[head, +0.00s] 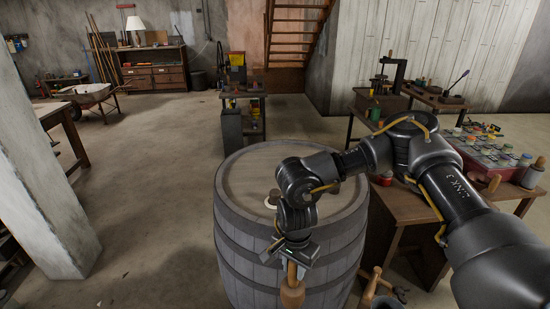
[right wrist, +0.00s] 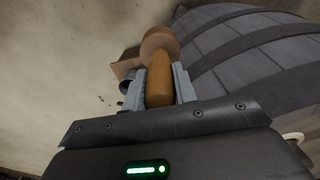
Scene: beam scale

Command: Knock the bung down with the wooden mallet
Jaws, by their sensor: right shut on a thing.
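A wooden barrel (head: 335,240) stands upright in the middle of the head view. A small pale round piece (head: 269,204), which looks like the bung, shows on its lid, partly hidden by my right arm. My right gripper (head: 290,262) is in front of the barrel's near side and shut on the wooden mallet (head: 292,297), which points downward. In the right wrist view the mallet's handle (right wrist: 159,86) sits between both fingers, with its rounded head (right wrist: 160,42) beyond them. A pale ring-like edge (right wrist: 293,136) shows at the right there. My left gripper is not in view.
A wooden workbench (head: 400,218) with several jars and tools stands close to the barrel's right. A small stand (head: 243,115) is behind the barrel. A pale pillar (head: 45,180) rises at the left. Floor between pillar and barrel is clear.

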